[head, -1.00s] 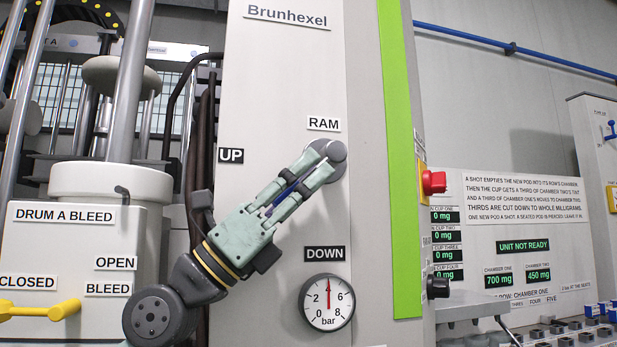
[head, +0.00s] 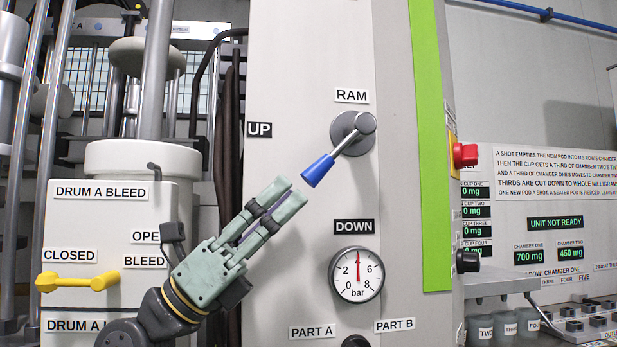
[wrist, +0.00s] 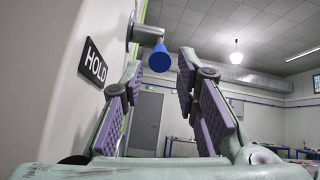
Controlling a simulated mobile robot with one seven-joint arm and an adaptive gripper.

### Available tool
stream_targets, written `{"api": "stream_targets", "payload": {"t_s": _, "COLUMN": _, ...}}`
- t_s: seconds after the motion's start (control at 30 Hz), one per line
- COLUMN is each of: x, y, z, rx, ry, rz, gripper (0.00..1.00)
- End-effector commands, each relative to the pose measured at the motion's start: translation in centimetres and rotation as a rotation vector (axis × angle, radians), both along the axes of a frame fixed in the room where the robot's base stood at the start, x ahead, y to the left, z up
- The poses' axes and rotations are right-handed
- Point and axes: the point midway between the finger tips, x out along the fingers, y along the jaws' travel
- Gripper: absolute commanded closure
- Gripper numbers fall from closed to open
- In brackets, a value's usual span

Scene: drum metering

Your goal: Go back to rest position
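My gripper (head: 282,196) is in front of the grey machine column, below and left of the RAM lever. In the wrist view (wrist: 160,78) its fingers stand apart with nothing between them. The RAM lever has a blue grip (head: 318,170) and a grey hub (head: 352,131); it points down and to the left, between the UP label (head: 259,130) and the DOWN label (head: 353,227). The blue grip also shows in the wrist view (wrist: 159,59), beyond the fingertips and apart from them.
A HOLD label (wrist: 95,62) is on the panel close to my left finger in the wrist view. A pressure gauge (head: 357,274) sits below DOWN. The yellow drum bleed handle (head: 75,282) is at the left. A red knob (head: 465,155) juts out at the right.

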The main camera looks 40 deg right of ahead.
Motion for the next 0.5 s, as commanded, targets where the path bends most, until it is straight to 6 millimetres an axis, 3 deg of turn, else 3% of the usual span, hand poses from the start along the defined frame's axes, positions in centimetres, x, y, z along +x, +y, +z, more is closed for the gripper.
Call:
{"api": "stream_targets", "payload": {"t_s": 0.2, "x": 0.62, "y": 1.03, "z": -1.14, "rx": -0.001, "ry": 0.001, "rz": 0.0, "gripper": 0.72}}
{"api": "stream_targets", "payload": {"t_s": 0.5, "x": 0.62, "y": 1.07, "z": -1.2, "rx": -0.001, "ry": 0.0, "rz": -0.001, "gripper": 0.72}}
